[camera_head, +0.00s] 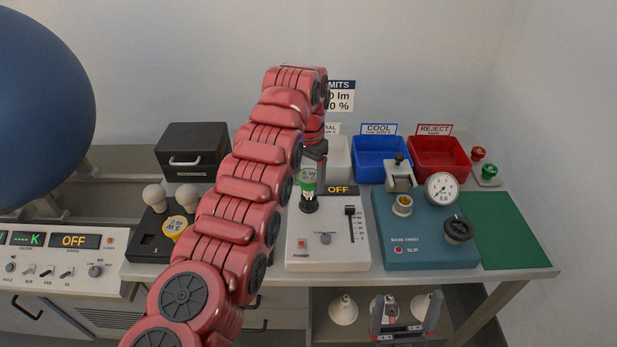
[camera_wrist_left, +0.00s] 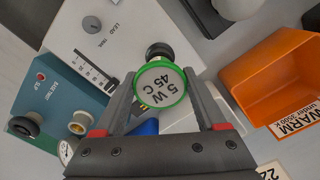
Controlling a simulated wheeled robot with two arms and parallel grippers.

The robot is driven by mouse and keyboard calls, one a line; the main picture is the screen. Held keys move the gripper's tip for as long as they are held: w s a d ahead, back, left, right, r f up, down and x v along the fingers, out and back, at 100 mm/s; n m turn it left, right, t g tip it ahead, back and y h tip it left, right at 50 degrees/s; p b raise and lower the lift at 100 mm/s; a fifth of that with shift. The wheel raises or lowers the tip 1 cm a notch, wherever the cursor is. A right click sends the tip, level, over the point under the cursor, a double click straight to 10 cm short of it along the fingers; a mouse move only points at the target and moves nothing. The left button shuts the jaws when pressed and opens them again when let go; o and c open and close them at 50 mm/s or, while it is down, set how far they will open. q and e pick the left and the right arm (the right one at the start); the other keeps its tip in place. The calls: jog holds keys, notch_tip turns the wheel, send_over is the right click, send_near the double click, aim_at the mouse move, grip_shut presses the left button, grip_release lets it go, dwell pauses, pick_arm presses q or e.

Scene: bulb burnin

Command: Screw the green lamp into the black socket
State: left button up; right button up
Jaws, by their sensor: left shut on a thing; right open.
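The green lamp (camera_head: 307,176), marked 5 W, stands upright at the black socket (camera_head: 309,205) on the white power unit. Its base meets the top of the socket; I cannot tell how deep it sits. My left gripper (camera_head: 314,153) is shut on the lamp from above and behind. In the left wrist view the lamp's round green-rimmed face (camera_wrist_left: 160,84) reads 5 W 45 C, between the fingers of the left gripper (camera_wrist_left: 160,110), with the black socket (camera_wrist_left: 158,51) partly behind it. My right gripper (camera_head: 404,322) is open and empty, low in front of the bench.
The white power unit (camera_head: 328,252) has an OFF display and a slider. A teal twist tester (camera_head: 431,254) stands to its right, a black block (camera_head: 150,244) with bulbs to its left. Blue (camera_head: 381,173) and red (camera_head: 438,173) bins stand behind. An orange bin (camera_wrist_left: 275,75) shows in the wrist view.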

pick_arm(q)
jog(key=shift+w+a+r+m, duration=0.1)
jog(key=shift+a+r+m, duration=0.05)
jog(key=shift+m, duration=0.55)
jog(key=m+p, duration=0.3)
jog(key=m, duration=0.2)
jog(key=m+p, duration=0.2)
jog(key=shift+r+m+p, duration=0.25)
jog(key=shift+m+p, duration=0.05)
jog(key=shift+m, duration=0.1)
jog(key=shift+f+m, duration=0.2)
jog(key=shift+m, duration=0.7)
jog(key=m, duration=0.5)
jog(key=shift+w+f+p, duration=0.15)
jog(key=shift+p, duration=0.2)
jog(key=m, duration=0.6)
jog(key=shift+m, duration=0.3)
jog(key=o, duration=1.2)
jog(key=shift+f, duration=0.1)
jog(key=shift+o, duration=0.2)
